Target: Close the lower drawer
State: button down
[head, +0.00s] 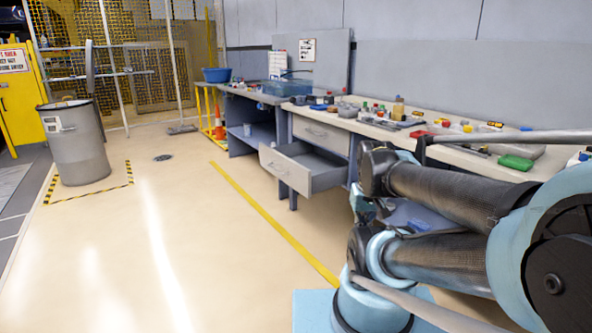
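The lower drawer (284,171) of the workbench is pulled well out toward the floor area in the head view. Its pale front with a handle faces left, and its grey inside looks empty where I can see it. The upper drawer (320,135) above it is shut. My arm fills the right side of the picture, folded and apart from the drawer. I cannot make out my gripper in this view.
The workbench top (455,135) holds several bottles, parts and tools. A grey bin (77,145) stands at left, and an orange cone (219,124) farther back. The floor before the drawer is clear.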

aim_at(308, 161)
jog(key=i, duration=0.9)
